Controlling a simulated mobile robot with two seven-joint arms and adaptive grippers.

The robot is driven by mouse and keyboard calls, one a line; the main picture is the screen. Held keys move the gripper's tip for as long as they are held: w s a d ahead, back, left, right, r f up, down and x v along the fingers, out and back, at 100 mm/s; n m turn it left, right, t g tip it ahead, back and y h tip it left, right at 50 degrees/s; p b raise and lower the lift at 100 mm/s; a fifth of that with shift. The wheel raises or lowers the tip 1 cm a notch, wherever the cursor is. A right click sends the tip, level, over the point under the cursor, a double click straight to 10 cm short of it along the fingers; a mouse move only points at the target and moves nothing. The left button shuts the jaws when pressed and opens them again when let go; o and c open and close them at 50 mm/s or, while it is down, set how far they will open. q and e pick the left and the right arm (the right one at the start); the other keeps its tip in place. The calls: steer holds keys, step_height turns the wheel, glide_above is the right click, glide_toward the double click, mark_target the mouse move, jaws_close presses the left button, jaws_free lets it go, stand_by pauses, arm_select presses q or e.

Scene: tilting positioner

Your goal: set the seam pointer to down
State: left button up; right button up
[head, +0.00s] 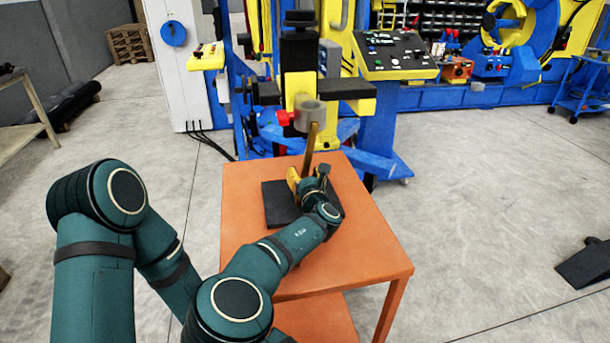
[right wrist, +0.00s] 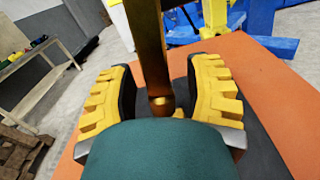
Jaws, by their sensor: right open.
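A brass-brown bar, which looks like the seam pointer (head: 311,140), runs down from a grey cylinder (head: 308,114) on the positioner, slightly tilted, its lower end toward the orange table. My right gripper (head: 308,181) is low over the table at the bar's lower end. In the right wrist view, the bar (right wrist: 148,45) passes between the yellow padded fingers of my open gripper (right wrist: 160,95), with gaps on both sides. A small brass knob (right wrist: 161,105) shows at its lower end, partly hidden by my teal gripper body. My left gripper is out of view.
The orange table (head: 355,255) carries a black mat (head: 278,205) under my right gripper. The yellow and black positioner (head: 299,85) stands behind it, with a red knob (head: 285,117) beside the cylinder. A control panel (head: 393,55) stands behind right. Floor on the right is mostly clear.

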step_height(320, 180, up, 10)
steer(key=shift+f, duration=0.1)
stand_by(0.4)
steer(key=v, duration=1.5)
steer(key=shift+s, duration=0.4)
stand_by(1.0)
steer(key=shift+d, duration=0.2)
